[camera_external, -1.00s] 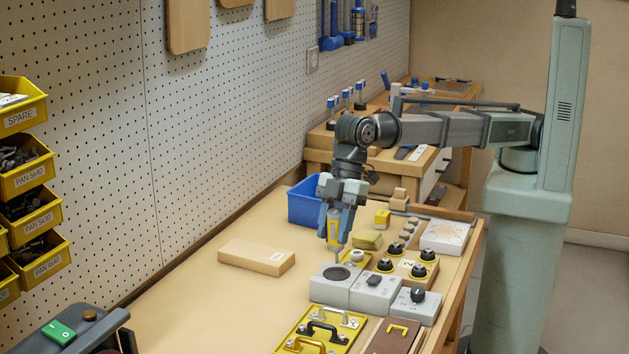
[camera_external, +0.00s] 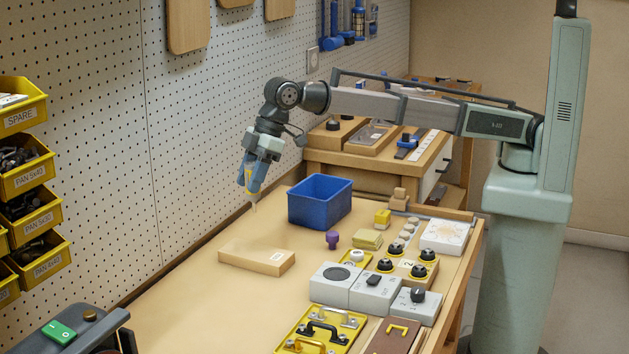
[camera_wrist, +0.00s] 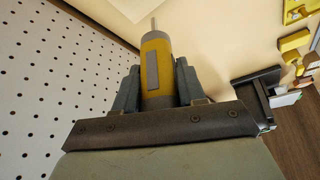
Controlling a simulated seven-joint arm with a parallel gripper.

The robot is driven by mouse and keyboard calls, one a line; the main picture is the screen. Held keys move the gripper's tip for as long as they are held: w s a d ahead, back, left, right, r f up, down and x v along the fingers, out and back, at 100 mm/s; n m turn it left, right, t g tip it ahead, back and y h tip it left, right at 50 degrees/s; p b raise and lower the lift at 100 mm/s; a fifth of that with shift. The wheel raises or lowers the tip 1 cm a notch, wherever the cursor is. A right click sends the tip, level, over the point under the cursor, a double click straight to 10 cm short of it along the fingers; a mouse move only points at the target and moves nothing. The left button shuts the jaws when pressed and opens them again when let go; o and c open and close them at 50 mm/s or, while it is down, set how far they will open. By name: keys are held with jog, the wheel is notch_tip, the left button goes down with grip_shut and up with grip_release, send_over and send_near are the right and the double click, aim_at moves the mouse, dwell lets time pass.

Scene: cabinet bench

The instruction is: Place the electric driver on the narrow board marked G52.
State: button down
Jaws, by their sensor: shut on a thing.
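The electric driver is yellow and grey with a thin pale bit; it shows in the wrist view (camera_wrist: 157,65) and, small, in the external view (camera_external: 252,193). My gripper (camera_external: 251,186) is shut on it, with one finger on each side of its body in the wrist view. The bit points down in the external view. A narrow wooden board (camera_external: 250,256) lies on the bench, with a white label on its front face too small to read. My gripper and the driver are up and behind the board, near the pegboard wall, apart from the board.
A blue bin (camera_external: 320,203) stands right of my gripper. A purple knob (camera_external: 332,240), grey switch boxes (camera_external: 374,292) and a yellow plate with handles (camera_external: 322,330) fill the bench's right side. The pegboard (camera_external: 200,150) is close on the left. The board's top looks bare.

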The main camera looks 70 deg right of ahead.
jog(key=shift+w+m, duration=0.1)
jog(key=shift+m, duration=0.2)
jog(key=shift+f, duration=4.95)
jog(key=shift+f, duration=0.1)
jog(key=c, duration=0.7)
grip_release()
jog(key=shift+o, duration=0.2)
jog(key=v, duration=1.2)
